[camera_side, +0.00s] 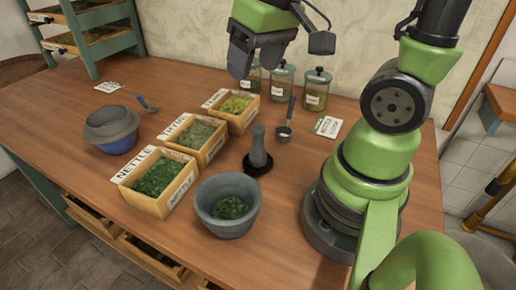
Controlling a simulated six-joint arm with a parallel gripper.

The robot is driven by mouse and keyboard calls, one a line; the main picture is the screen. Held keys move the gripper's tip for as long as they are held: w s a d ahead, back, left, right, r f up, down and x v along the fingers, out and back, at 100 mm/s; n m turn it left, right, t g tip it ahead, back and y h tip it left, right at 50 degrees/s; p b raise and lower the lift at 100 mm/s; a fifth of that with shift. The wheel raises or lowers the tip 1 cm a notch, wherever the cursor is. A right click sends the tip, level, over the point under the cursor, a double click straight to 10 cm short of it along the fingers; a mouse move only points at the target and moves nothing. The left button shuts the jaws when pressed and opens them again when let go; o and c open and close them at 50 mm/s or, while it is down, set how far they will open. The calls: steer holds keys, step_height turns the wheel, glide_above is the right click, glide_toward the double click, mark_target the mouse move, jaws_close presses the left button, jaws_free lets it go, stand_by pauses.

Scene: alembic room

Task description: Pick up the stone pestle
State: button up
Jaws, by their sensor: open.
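The grey stone pestle (258,148) stands upright on a dark round base (257,165) in the middle of the table. It is behind the stone mortar (228,206), which has green leaves in it. My gripper (238,72) is open and empty, pointing down, well above the table and apart from the pestle. In the picture it is above and a little left of the pestle. Nothing hides the pestle.
Three wooden boxes of herbs, including the nettle box (158,181), stand left of the pestle. A metal scoop (286,120) is close on its right. Lidded glass jars (316,90) stand behind. A blue bowl (113,130) is far left. The left table area is mostly clear.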

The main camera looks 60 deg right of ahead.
mark_target(259, 128)
steer(key=d+f+g, duration=0.1)
steer(key=f, duration=0.2)
steer(key=w+d+f+g, duration=0.1)
steer(key=d+f, duration=0.1)
steer(key=f, duration=0.1)
steer(key=d+f+n+g, duration=0.1)
steer(key=f, duration=0.2)
steer(key=shift+w+d, duration=0.2)
steer(key=shift+w, duration=0.1)
step_height(259, 128, down, 10)
steer(key=shift+s+a+f, duration=0.1)
steer(key=shift+a, duration=0.05)
jaws_close()
